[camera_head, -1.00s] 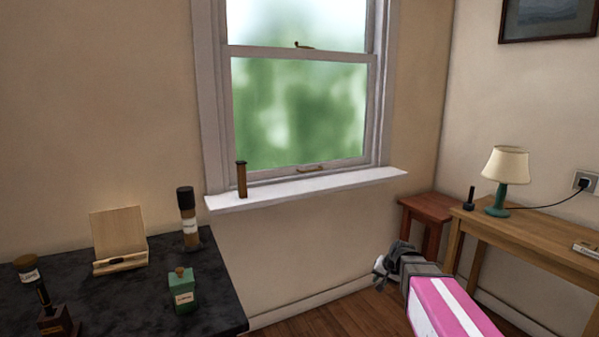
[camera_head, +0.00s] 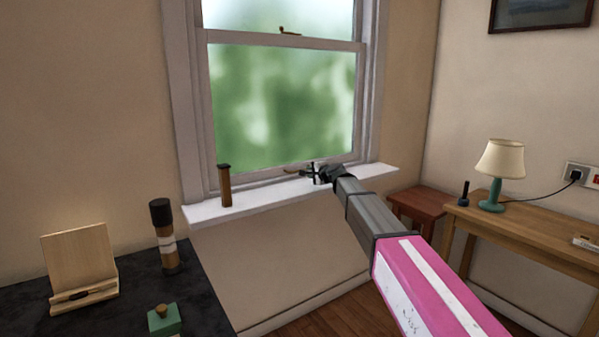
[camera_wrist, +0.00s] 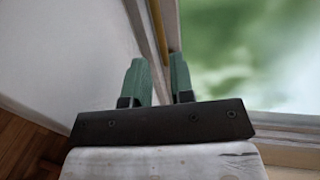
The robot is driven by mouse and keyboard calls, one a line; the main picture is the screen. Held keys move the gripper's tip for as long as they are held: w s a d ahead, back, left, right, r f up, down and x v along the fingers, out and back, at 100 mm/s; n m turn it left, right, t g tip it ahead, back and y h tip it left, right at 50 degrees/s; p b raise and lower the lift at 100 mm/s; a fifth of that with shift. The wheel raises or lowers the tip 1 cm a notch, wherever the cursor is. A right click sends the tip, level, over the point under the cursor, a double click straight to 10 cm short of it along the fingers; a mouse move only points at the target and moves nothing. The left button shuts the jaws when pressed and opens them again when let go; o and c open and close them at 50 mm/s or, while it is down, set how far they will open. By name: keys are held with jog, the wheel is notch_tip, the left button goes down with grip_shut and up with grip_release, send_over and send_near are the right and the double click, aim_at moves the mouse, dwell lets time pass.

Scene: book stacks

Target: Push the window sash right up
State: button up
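The lower window sash (camera_head: 285,110) has frosted green glass in a white frame, and its bottom rail sits down at the sill (camera_head: 270,197). A brass latch (camera_head: 289,31) shows on the meeting rail. The brass sash lift on the bottom rail is mostly hidden by my gripper (camera_head: 316,174) in the head view. In the wrist view, my gripper (camera_wrist: 160,78) has its two green fingers apart. A thin brass bar (camera_wrist: 158,32) shows ahead, in line with the gap between them. I cannot tell whether the fingers touch it.
A brown cylinder (camera_head: 225,187) stands on the sill's left part. A dark counter at lower left holds a wooden stand (camera_head: 80,262), a dark-capped bottle (camera_head: 164,238) and a green container (camera_head: 164,321). At right are a red-brown stool (camera_head: 418,200) and a wooden table with a lamp (camera_head: 498,160).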

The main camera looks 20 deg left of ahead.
jog(key=x, duration=0.9)
jog(key=shift+a, duration=0.1)
grip_shut()
